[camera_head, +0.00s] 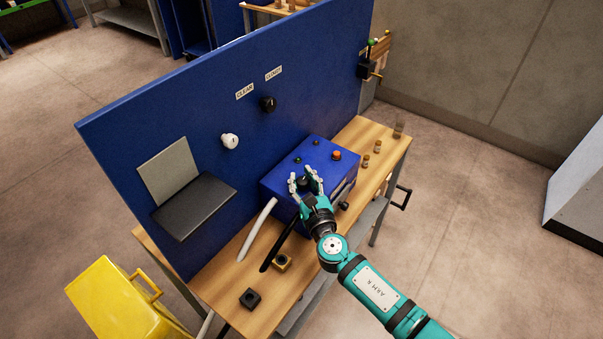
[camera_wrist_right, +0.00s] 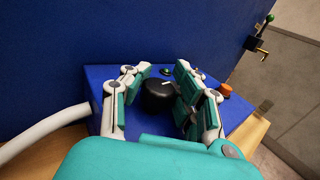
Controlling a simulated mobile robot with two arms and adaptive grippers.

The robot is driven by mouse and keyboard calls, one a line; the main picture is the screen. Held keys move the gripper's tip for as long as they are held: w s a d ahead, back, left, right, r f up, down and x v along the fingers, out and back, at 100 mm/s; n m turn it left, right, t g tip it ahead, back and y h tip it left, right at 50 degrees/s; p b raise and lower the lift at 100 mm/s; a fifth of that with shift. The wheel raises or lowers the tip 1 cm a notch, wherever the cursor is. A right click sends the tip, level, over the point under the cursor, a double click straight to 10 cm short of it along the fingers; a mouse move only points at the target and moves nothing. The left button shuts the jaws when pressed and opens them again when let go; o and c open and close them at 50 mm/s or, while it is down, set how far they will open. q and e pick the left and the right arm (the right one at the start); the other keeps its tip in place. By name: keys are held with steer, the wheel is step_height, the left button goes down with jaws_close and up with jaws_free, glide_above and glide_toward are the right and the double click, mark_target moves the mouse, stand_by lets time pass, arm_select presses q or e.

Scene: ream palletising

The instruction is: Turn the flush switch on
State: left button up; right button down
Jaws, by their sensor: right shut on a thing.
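A blue box (camera_head: 287,165) stands on the wooden bench against a tall blue panel. On its top is a black rotary knob with a white pointer line; it shows in the right wrist view (camera_wrist_right: 158,96). My right gripper (camera_head: 302,177) has its fingers around this knob and is shut on it; in the right wrist view the fingers (camera_wrist_right: 160,88) stand on either side of it. Its label, if any, is hidden. My left gripper is out of view.
A white hose (camera_head: 257,229) and a black one lie in front. Small bottles (camera_head: 377,147) stand at the bench's right end. A yellow bin (camera_head: 110,300) is at lower left.

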steer(key=shift+s+f+m+t+h, duration=0.15)
steer(key=shift+m+h, duration=0.25)
steer(key=shift+h, duration=0.2)
steer(key=shift+w+f+m+t+h, duration=0.15)
steer(key=shift+m+h, duration=0.25)
steer(key=shift+h, duration=0.2)
steer(key=shift+s+h, duration=0.1)
steer(key=shift+h, duration=0.3)
steer(key=c, duration=1.4)
jaws_free()
steer(key=o, duration=0.5)
steer(key=shift+r, duration=0.25)
steer(key=shift+c, duration=0.2)
steer(key=s+d, duration=0.1)
steer(key=s, duration=1.1)
steer(key=shift+d, duration=0.4)
